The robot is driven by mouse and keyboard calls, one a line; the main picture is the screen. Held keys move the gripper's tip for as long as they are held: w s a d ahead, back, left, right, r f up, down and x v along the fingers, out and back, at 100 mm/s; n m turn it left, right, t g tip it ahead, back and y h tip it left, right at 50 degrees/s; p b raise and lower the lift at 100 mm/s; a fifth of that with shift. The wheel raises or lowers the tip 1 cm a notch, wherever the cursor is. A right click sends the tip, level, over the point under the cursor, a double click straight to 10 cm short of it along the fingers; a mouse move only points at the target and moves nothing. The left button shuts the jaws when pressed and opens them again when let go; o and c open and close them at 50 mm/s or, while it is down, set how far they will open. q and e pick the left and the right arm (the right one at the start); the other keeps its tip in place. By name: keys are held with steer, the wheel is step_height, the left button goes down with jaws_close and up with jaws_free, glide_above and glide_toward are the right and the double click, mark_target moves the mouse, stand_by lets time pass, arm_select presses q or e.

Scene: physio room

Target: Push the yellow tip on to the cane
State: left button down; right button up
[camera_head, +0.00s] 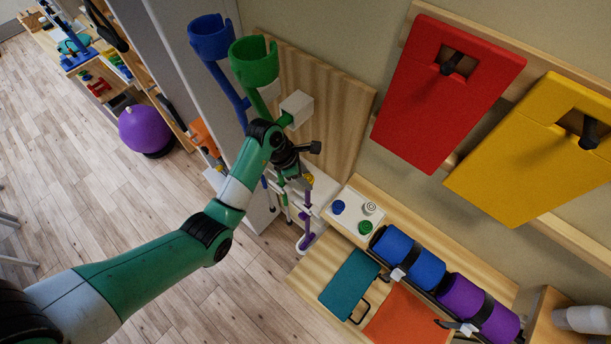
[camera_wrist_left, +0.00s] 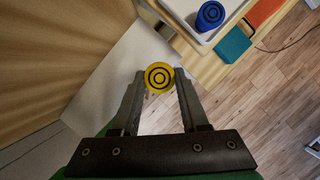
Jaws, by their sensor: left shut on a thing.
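My left gripper (camera_head: 306,179) is shut on the yellow tip (camera_wrist_left: 159,77), a round cap with dark rings on its face. The tip sits between the fingertips in the left wrist view, and only a small bit of it (camera_head: 310,178) shows in the head view. A blue crutch (camera_head: 211,42) and a green crutch (camera_head: 254,62) with open cuffs stand behind my left arm, which hides part of them. A purple shaft (camera_head: 307,224) stands just below the gripper in the head view; I cannot tell whether it is the cane. My right gripper is not in view.
A white tray (camera_head: 349,226) with blue, grey and green tips lies on the wooden bench (camera_head: 306,279), beside the gripper. Blue and purple rolls, a teal pad (camera_head: 349,284) and an orange pad lie further right. A wooden panel (camera_head: 331,113) stands behind the arm.

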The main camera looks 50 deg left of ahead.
arm_select(q)
steer(key=shift+f+b, duration=0.9)
steer(key=shift+f, duration=1)
stand_by(0.7)
jaws_free()
steer(key=shift+r, duration=0.1)
steer(key=shift+r+p, duration=0.95)
steer(key=shift+r, duration=3.05)
